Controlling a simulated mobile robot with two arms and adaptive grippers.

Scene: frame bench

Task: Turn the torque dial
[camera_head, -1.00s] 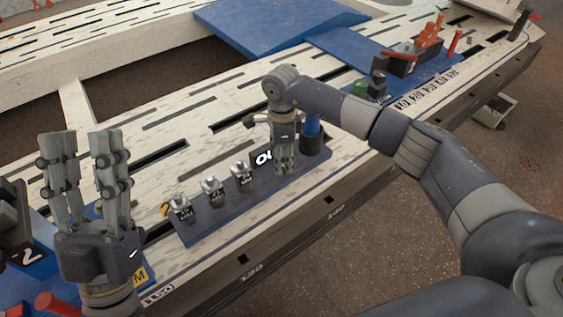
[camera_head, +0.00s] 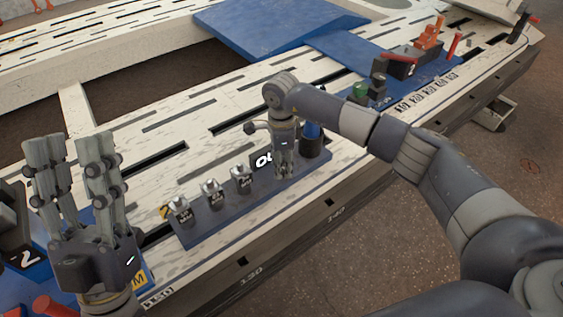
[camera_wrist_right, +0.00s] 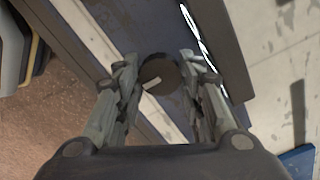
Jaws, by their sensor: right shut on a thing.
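The torque dial (camera_wrist_right: 158,74) is a round dark knob with a white mark on its top, in the right wrist view. My right gripper (camera_wrist_right: 159,76) has one finger on each side of it and is shut on it. In the head view my right gripper (camera_head: 284,174) points down onto the dark blue strip (camera_head: 222,221), and its fingers hide the dial. A black display (camera_head: 262,160) with white characters stands just left of these fingers. My left gripper (camera_head: 70,150) is at the lower left, fingers up and apart, open and empty.
Several small metal-topped pieces, one of them a labelled block (camera_head: 212,194), line the strip. Blue panels (camera_head: 275,25) lie on the slotted white bench (camera_head: 150,148).

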